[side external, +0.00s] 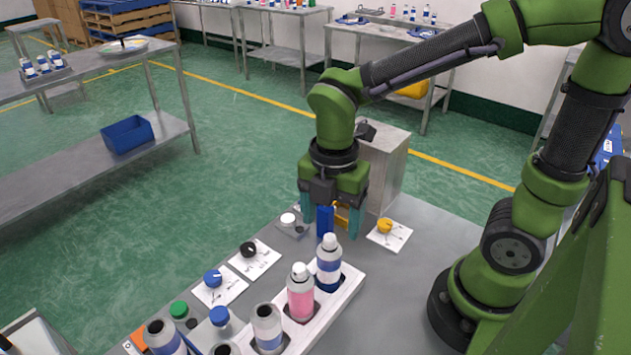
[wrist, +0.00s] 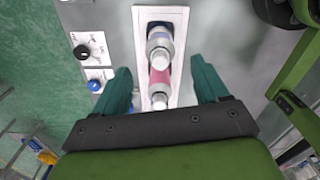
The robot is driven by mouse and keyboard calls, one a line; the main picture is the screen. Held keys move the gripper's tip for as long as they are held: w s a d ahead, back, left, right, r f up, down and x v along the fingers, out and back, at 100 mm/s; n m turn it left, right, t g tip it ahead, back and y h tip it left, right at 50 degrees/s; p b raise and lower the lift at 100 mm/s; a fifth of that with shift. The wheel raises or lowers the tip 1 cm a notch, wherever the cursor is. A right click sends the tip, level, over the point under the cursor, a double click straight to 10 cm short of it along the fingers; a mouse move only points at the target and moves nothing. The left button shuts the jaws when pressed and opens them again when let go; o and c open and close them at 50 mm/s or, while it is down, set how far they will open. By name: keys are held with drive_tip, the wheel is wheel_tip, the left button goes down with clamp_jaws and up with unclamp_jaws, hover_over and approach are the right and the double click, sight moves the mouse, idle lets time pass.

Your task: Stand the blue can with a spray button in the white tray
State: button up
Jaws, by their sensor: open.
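The white tray (side external: 352,287) lies on the grey table; it also shows in the wrist view (wrist: 175,18). A can with a blue band, blue lower part and white top (side external: 328,264) stands upright at its far end. Beside it in the tray stand a pink can with a white top (side external: 300,297) and a can with a dark open top (side external: 267,330). My gripper (side external: 331,225) is open, beyond and above the blue-banded can, not touching it. In the wrist view the open fingers (wrist: 161,75) frame the tray's row, with nothing held.
A blue upright part (side external: 325,221) shows between the fingers; what it belongs to is unclear. A yellow knob (side external: 385,226), a black knob (side external: 248,249) and a blue knob (side external: 212,278) sit on white plates. A grey metal box (side external: 385,165) stands behind my gripper.

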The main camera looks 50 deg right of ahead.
wheel_tip(320, 180, up, 2)
drive_tip(key=shift+r, duration=0.35)
drive_tip(key=shift+d+r+m, duration=0.25)
drive_tip(key=shift+m, duration=0.45)
drive_tip(key=s+d+r+m+t+y, duration=0.1)
drive_tip(key=d+r+m+t, duration=0.1)
drive_tip(key=m, duration=0.9)
drive_tip(key=d+r+m+t+y, duration=0.1)
drive_tip(key=d+r+m+t, duration=0.2)
drive_tip(key=m, duration=0.9)
drive_tip(key=shift+s+d+t, duration=0.35)
drive_tip(key=shift+d+t, duration=0.65)
drive_tip(key=shift+t, duration=0.1)
drive_tip(key=shift+r, duration=0.1)
